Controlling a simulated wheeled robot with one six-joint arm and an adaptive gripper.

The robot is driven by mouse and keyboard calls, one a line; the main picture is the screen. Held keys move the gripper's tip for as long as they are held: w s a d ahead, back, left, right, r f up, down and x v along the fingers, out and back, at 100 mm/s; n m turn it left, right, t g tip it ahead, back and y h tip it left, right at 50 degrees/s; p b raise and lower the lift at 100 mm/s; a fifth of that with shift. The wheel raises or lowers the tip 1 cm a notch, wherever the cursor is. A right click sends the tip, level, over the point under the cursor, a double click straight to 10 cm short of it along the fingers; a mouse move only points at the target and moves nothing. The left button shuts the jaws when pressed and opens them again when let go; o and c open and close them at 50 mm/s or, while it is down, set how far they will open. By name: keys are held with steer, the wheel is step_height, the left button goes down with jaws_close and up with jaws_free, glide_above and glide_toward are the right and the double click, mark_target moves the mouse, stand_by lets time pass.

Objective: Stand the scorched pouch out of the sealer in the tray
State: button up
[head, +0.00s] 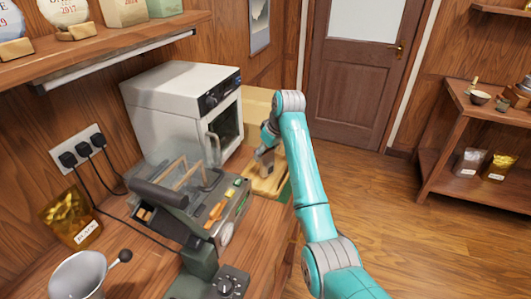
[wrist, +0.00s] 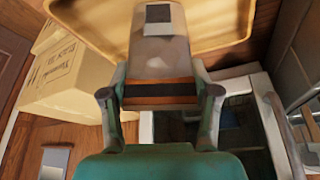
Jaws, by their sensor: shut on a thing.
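The scorched pouch (wrist: 160,60) is pale, with a dark brown band near my gripper and a grey label at its far end. My gripper (wrist: 160,92) is shut on the banded end, one finger on each side. Beyond the pouch in the wrist view is the yellow-tan tray (wrist: 225,22); I cannot tell if the pouch touches it. In the head view, my gripper (head: 265,152) is over the tray (head: 270,185), right of the white oven, and the pouch is mostly hidden. The sealer (head: 190,215), dark with a raised arm, stands on the counter left of the tray.
The white oven (head: 185,110) stands behind the sealer. Cardboard boxes (wrist: 72,78) are beside the tray in the wrist view. A gold pouch (head: 72,215) and a metal cup (head: 78,275) are at the left. The floor to the right is clear.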

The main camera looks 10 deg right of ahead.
steer(key=shift+f, duration=0.15)
steer(key=o, duration=0.9)
